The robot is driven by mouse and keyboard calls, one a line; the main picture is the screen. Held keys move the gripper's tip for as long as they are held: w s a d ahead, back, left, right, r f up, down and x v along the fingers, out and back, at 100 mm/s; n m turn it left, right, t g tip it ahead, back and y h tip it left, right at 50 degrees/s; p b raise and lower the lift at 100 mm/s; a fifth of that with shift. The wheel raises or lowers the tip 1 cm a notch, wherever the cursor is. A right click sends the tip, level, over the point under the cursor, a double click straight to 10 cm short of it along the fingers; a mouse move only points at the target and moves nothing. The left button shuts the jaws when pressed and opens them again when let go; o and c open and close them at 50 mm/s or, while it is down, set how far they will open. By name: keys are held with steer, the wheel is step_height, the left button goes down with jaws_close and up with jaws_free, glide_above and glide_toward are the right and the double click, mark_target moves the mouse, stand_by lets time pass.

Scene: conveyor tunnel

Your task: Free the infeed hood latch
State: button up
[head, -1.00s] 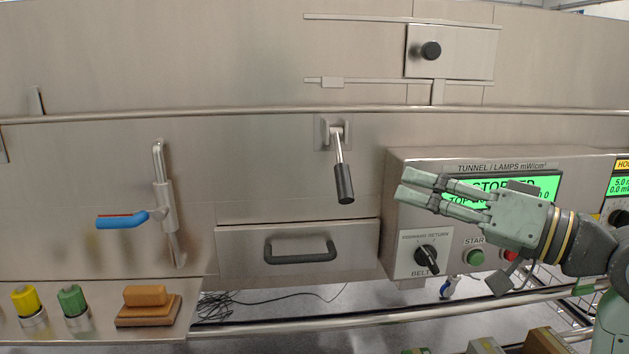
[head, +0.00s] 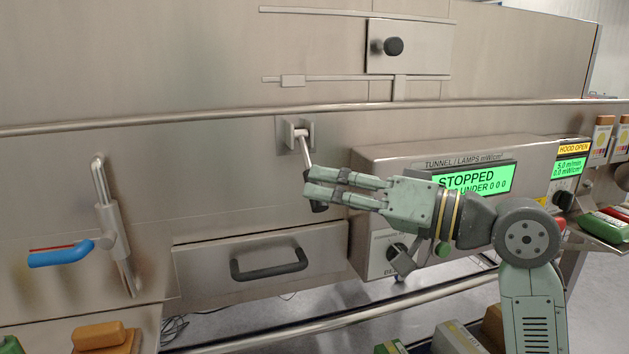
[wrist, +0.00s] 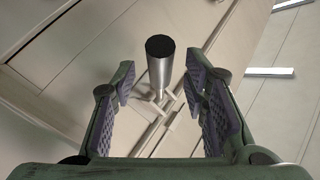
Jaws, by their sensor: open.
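The hood latch is a lever (head: 306,150) on a square plate on the steel front, hanging down and tilted slightly right, with a black grip (head: 318,206) at its lower end. My gripper (head: 306,181) points left, and its fingers cover part of the grip in the head view. In the wrist view the grip (wrist: 160,72) is a grey cylinder with a dark end, ahead of and between my spread fingers (wrist: 162,100). My gripper is open and visible gaps lie on both sides of the grip; I cannot tell the depth between them.
The control box (head: 380,160) with a STOPPED display lies behind my gripper. A drawer with a dark handle (head: 268,264) sits below the latch. A blue-handled valve (head: 62,252) is at left, a long rail (head: 200,116) runs above, and a front bar (head: 330,325) runs below.

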steer(key=shift+x, duration=1.45)
steer(key=shift+c, duration=0.2)
jaws_close()
